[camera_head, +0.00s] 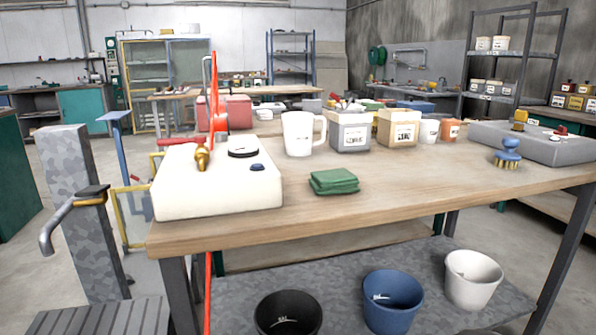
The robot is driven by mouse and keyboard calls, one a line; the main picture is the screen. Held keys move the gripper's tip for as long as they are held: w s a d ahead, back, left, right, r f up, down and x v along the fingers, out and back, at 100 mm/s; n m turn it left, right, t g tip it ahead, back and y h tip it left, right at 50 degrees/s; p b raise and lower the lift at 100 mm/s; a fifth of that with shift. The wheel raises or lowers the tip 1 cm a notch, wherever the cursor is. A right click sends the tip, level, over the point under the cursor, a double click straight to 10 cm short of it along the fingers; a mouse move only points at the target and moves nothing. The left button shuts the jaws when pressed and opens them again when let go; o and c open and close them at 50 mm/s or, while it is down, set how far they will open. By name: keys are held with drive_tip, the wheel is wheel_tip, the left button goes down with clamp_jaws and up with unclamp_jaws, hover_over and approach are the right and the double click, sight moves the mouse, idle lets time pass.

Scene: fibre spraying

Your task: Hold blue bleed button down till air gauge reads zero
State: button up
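A cream-white box unit (212,192) sits on the left end of the wooden workbench. On its top, near the front right corner, is a small dark blue button (257,167). Behind the button is a round dial with a dark rim (243,152), which looks like the air gauge; its reading is too small to tell. A brass fitting (202,158) stands upright to the left of the button. My gripper is not in view, and nothing visible touches the button.
A folded green cloth (334,181) lies right of the box. A white mug (299,133) and several containers stand behind. A red hose (212,90) rises behind the box. A speckled grey post (75,190) with a bent metal handle stands left. The bench's front middle (420,185) is clear.

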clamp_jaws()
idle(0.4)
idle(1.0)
